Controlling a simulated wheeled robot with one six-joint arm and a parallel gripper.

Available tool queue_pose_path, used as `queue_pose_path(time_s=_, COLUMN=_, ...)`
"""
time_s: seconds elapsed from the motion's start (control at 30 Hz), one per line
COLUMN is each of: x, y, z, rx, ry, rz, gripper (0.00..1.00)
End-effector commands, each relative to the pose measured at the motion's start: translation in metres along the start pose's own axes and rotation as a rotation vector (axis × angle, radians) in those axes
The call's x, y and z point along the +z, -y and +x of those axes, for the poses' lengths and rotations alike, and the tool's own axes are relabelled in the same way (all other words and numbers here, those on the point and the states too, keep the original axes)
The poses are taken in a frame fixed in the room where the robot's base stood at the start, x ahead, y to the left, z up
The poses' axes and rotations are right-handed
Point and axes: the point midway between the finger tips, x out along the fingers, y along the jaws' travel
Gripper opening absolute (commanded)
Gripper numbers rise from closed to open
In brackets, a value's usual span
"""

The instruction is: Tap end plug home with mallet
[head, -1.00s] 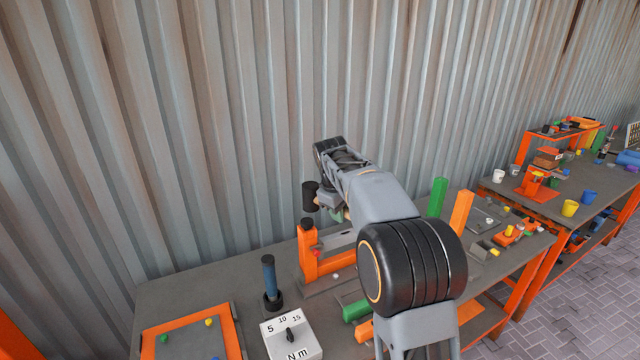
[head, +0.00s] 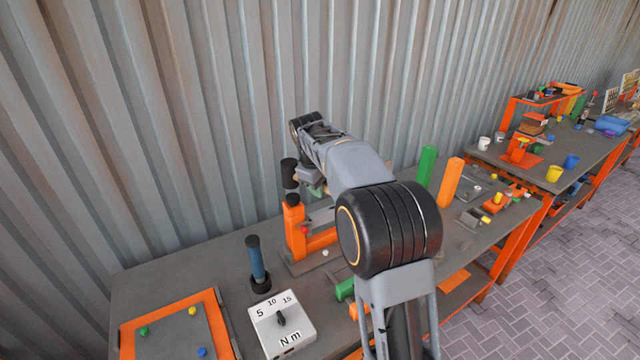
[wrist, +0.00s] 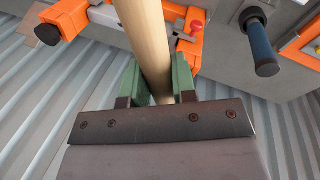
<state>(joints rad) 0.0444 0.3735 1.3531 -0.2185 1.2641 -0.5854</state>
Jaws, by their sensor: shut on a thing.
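My gripper (wrist: 158,88) is shut on the mallet's pale wooden handle (wrist: 147,40), between green finger pads. In the head view the mallet's black cylindrical head (head: 289,173) hangs just above the black end plug (head: 292,200) on top of the upright orange post (head: 295,230). A small gap seems to show between them; exact alignment is hard to tell. In the wrist view the post (wrist: 70,14) shows at the upper left with its black plug (wrist: 46,34). The mallet head is out of the wrist view. My arm hides part of the bench behind it.
A blue-handled tool (head: 255,260) stands upright left of the post. A torque box (head: 284,325) and an orange-framed tray (head: 178,330) lie in front. Green (head: 425,165) and orange (head: 451,182) upright pieces stand right of my arm. A corrugated wall (head: 200,100) is close behind.

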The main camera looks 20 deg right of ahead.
Motion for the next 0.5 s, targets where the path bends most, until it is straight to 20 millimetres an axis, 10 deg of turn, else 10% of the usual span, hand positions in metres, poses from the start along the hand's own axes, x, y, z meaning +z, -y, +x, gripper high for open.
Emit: queue_pose_path(time_s=0.5, x=0.0008, y=0.0018, z=0.0113, rx=0.001, ry=-0.001, rz=0.003, gripper=0.00)
